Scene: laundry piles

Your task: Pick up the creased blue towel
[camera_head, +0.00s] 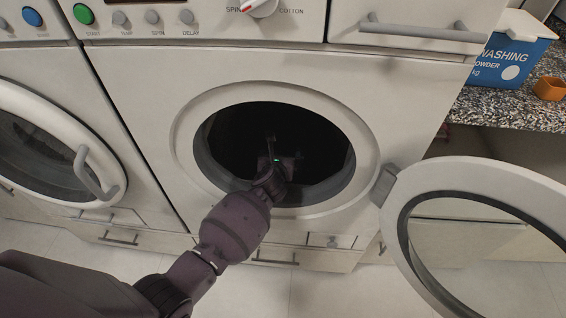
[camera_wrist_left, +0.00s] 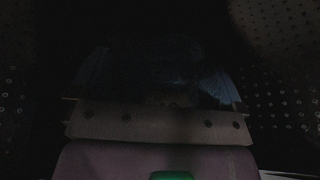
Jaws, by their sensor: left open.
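My left gripper (camera_head: 274,150) reaches through the round door opening of the middle washing machine (camera_head: 160,100) and is inside its dark drum. Its jaws are open, though the head view shows them only dimly. In the left wrist view, a dark bluish cloth (camera_wrist_left: 165,72), apparently the creased blue towel, lies in front of and between the fingers of the left gripper (camera_wrist_left: 160,85). Deep shadow hides its outline and creases, and I cannot tell whether the fingers touch it. The towel does not show in the head view. My right gripper is not in view.
The machine's round door (camera_head: 470,165) hangs open to the right. A second machine with a shut door (camera_head: 50,150) stands left. A blue washing powder box (camera_head: 505,60) and an orange cup (camera_head: 549,88) stand on the speckled counter.

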